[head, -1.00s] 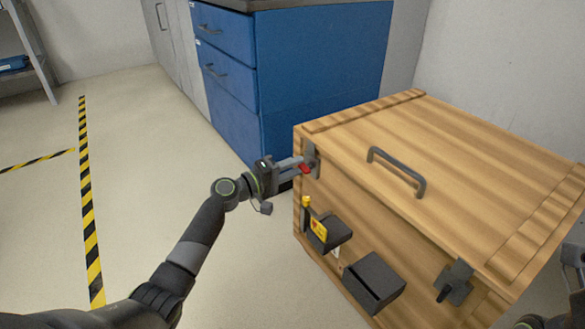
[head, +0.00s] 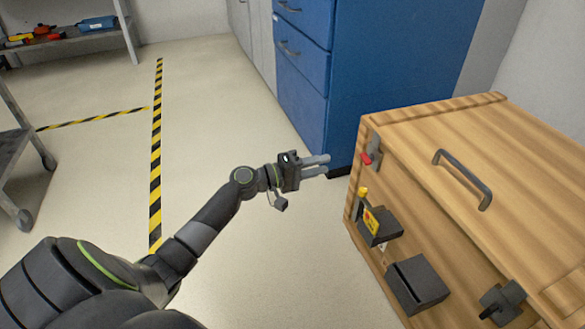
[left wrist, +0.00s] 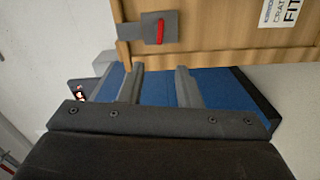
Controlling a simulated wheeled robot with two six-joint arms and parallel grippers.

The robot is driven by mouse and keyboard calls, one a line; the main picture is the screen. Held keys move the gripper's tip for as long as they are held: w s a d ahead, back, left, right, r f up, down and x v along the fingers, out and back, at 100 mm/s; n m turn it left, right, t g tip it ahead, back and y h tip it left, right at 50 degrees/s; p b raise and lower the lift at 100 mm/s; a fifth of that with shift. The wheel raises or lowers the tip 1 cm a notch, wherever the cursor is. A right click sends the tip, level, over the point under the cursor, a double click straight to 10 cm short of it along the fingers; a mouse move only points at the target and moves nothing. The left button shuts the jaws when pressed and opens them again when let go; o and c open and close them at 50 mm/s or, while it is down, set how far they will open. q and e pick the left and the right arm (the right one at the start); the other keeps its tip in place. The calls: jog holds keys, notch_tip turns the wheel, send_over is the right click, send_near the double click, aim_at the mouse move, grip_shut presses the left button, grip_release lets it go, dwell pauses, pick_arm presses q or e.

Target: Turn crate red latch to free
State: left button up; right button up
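The wooden crate (head: 420,205) stands at the right with its lid down. Its red latch (head: 366,158) sits on a grey plate near the crate's upper left corner. In the left wrist view, the red latch handle (left wrist: 160,31) lies crosswise on the grey plate (left wrist: 140,31), beyond the fingertips. My left gripper (head: 322,166) is open and empty, left of the red latch and apart from it. Its two spread fingers (left wrist: 158,77) show in the left wrist view with nothing between them. A second, dark latch (head: 502,302) is on the crate's near right part. My right gripper is out of view.
Black holders (head: 417,284) project from the crate's front, one with a yellow-topped item (head: 371,217). A grey handle (head: 462,178) is on the lid. A blue cabinet (head: 390,70) stands behind. Open floor (head: 240,130) lies left, with a cart (head: 18,165) at the left edge.

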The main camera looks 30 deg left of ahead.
pick_arm(q)
jog(key=v, duration=0.7)
dwell(0.3)
